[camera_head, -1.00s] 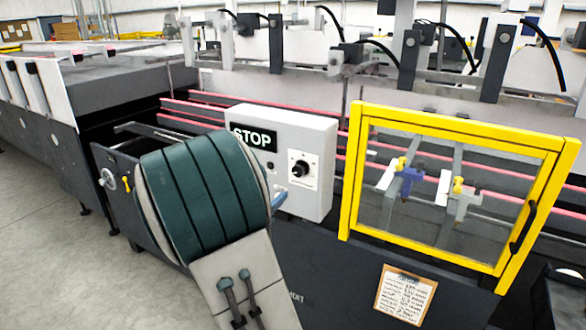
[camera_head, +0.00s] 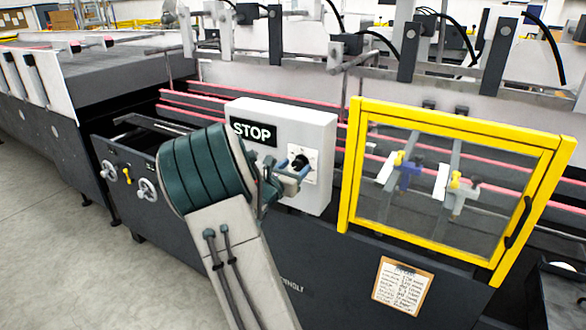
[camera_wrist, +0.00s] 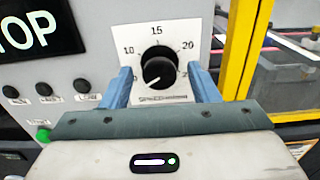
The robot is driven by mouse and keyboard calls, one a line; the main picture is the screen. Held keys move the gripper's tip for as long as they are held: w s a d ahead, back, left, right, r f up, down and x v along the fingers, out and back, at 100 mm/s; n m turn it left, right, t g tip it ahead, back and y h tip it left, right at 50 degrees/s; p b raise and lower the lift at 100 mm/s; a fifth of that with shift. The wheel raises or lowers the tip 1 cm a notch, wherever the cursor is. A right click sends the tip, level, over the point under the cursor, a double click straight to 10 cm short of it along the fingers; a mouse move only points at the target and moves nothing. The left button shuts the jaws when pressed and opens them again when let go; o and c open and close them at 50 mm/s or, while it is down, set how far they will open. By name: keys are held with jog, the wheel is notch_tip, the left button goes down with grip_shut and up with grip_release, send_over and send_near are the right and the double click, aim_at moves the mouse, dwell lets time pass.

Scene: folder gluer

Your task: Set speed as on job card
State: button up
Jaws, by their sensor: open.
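The speed knob (camera_wrist: 158,70) is round and black on a white dial plate (camera_wrist: 187,45) marked 1.0, 1.5 and 2.0. Its pale pointer line points to the lower left. The knob also shows in the head view (camera_head: 299,162), partly behind my gripper (camera_head: 290,172). In the wrist view my gripper (camera_wrist: 160,88) has its blue fingers apart, one on each side of the knob, with visible gaps. The job card (camera_head: 402,287) is a clipboard on the machine's lower front. Its writing is too small to read.
The grey control box (camera_head: 318,130) carries a STOP sign (camera_head: 253,132). Several black buttons (camera_wrist: 45,89) and a green one (camera_wrist: 43,135) sit left of the dial. A yellow-framed guard (camera_head: 455,135) with a clear window stands to the right. Handwheels (camera_head: 147,189) are at left.

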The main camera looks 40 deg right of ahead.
jog(key=c, duration=1)
jog(key=shift+o, duration=0.2)
jog(key=shift+f+b, duration=0.15)
jog(key=shift+b, duration=0.4)
jog(key=m+b, duration=0.1)
jog(key=b, duration=0.1)
jog(key=m+b, duration=0.1)
jog(key=b, duration=0.1)
jog(key=shift+f+b, duration=0.3)
jog(key=shift+b, duration=0.05)
jog(key=m+b, duration=0.3)
jog(key=b, duration=0.3)
jog(key=shift+s+f+m+b, duration=0.1)
jog(key=shift+m+b, duration=0.2)
jog(key=m+b, duration=0.4)
jog(key=b, duration=0.5)
jog(key=shift+m, duration=0.4)
jog(key=m+b, duration=0.1)
jog(key=b, duration=0.1)
jog(key=shift+r+b, duration=0.25)
jog(key=shift+b, duration=0.05)
jog(key=shift+r+m, duration=0.15)
jog(key=shift+m, duration=0.15)
